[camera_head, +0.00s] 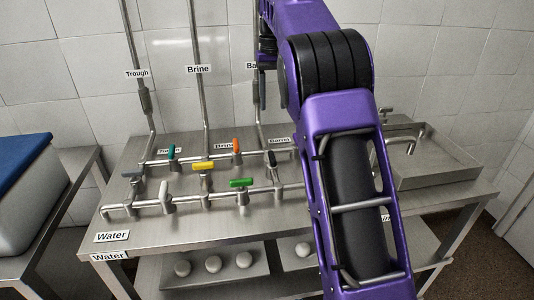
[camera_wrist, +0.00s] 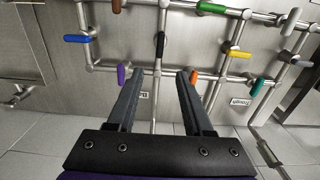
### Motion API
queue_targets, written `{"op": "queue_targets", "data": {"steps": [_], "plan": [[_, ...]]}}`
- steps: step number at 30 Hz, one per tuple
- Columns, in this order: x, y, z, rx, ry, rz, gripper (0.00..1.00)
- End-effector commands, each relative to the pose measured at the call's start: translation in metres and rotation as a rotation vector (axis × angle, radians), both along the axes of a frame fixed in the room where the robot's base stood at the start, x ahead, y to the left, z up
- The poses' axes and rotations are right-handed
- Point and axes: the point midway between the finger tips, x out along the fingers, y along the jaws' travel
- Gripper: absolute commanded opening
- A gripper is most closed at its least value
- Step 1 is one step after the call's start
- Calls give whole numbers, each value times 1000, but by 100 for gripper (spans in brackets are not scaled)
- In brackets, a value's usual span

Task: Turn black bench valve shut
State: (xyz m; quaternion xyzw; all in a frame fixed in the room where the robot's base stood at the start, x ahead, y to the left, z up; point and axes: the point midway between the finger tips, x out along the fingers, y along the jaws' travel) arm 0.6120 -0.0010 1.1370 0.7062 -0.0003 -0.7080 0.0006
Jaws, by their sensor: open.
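A black valve handle (camera_wrist: 160,44) lies between my fingertips and slightly beyond them in the wrist view. It runs roughly in line with the pipe under it. A dark handle (camera_head: 272,160), seemingly the same one, shows left of my arm in the head view. My gripper (camera_wrist: 159,74) is open and empty, its two fingers pointing at the pipework on either side of that pipe. No contact with the handle shows. In the head view my arm hides my gripper and the right part of the pipework.
An orange handle (camera_wrist: 193,76) is close to the right finger, a purple handle (camera_wrist: 123,75) close to the left. Blue (camera_wrist: 76,38) and yellow (camera_wrist: 239,54) handles are farther out. The steel bench (camera_head: 125,217) carries the pipes; a sink (camera_head: 440,170) is at right.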

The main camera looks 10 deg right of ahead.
Motion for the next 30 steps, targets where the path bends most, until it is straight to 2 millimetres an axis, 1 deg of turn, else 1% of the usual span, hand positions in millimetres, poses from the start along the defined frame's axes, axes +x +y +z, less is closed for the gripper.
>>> {"op": "queue_targets", "data": {"steps": [1,5,12,18,21,24,27,30], "plan": [[-1,0,-10,0,3,0,51],[-1,1,-36,1,2,0,51],[-1,1,-88,1,2,1,51],[-1,1,-129,1,1,0,51],[-1,1,-145,1,0,0,51],[0,2,-156,2,-1,0,51],[0,1,-163,2,-1,0,51],[0,1,-166,1,-2,0,51]]}}
